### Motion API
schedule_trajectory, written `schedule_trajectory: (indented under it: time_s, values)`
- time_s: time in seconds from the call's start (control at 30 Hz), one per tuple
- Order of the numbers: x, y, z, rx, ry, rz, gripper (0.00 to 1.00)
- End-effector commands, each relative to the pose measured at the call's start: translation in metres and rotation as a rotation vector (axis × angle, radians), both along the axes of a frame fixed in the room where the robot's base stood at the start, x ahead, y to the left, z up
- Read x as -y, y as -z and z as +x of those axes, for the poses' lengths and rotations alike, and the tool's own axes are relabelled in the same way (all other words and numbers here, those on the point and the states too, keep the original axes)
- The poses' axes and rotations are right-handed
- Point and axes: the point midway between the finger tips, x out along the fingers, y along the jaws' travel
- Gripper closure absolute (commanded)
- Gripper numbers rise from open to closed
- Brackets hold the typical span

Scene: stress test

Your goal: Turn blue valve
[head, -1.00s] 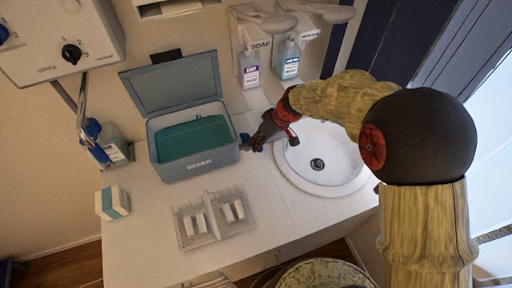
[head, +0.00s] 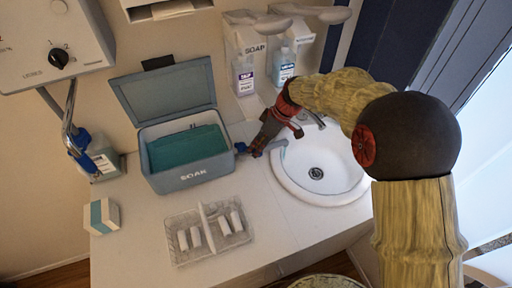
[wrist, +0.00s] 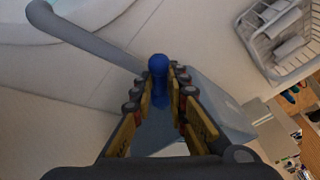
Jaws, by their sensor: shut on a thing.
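The blue valve (wrist: 158,68) is between my fingertips in the wrist view, where only its rounded top shows clearly. My gripper (wrist: 158,80) is shut on it. A grey tube (wrist: 90,40) runs from the upper left towards the valve. In the head view my gripper (head: 256,149) is low over the counter, between the grey SOAK box (head: 192,178) and the sink. A small blue part (head: 240,147) shows beside the box's right side. The fingers hide much of the valve in the head view.
The white sink (head: 345,187) is right of my gripper. The SOAK box has its lid (head: 165,90) raised and holds teal liquid. A clear tray (head: 210,235) with white rolls stands in front. Soap dispensers (head: 245,75) hang behind. A blue-and-white box (head: 102,216) is at left.

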Motion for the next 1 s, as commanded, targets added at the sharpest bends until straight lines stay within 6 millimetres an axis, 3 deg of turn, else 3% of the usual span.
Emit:
schedule_trajectory:
  time_s: [0.07,0.1,0.4,0.77,1.0]
  values:
    - [0.0,-0.001,0.001,0.002,0.001,0.001,1.0]
    - [-0.001,-0.001,0.001,0.002,0.001,0.001,0.84]
    - [0.0,0.0,0.0,0.001,0.001,0.001,0.67]
    - [0.001,-0.003,0.001,0.002,0.002,0.0,0.66]
    - [0.016,-0.035,0.003,0.005,0.001,0.001,0.66]
